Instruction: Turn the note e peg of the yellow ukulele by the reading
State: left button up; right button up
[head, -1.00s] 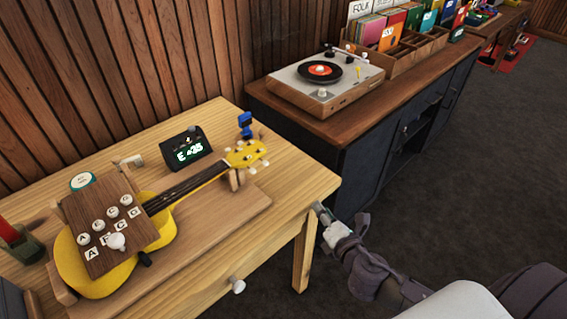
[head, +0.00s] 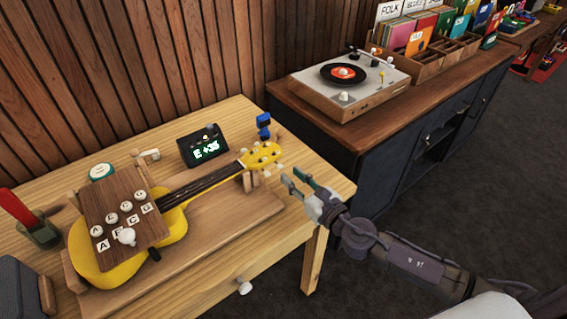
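The yellow ukulele (head: 92,262) lies on a wooden stand (head: 213,221) on the table. Its yellow headstock (head: 258,158) points right and carries several white tuning pegs; no letters are legible on them, so I cannot tell which is e. A black tuner (head: 203,146) behind the neck shows a green reading that looks like "E +35". A brown board (head: 124,200) with lettered knobs covers part of the body. My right gripper (head: 291,176) is open and empty, just right of the headstock at the table's right edge, apart from the pegs. My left gripper is out of view.
A blue clip-like item (head: 264,125) stands behind the headstock. A red-handled item in a green holder (head: 40,236) is at left. A cabinet with a record player (head: 345,98) stands at the right back. The table's front right is clear.

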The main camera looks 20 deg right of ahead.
aim_at(283, 168)
jog(key=shift+x, duration=2.35)
grip_shut()
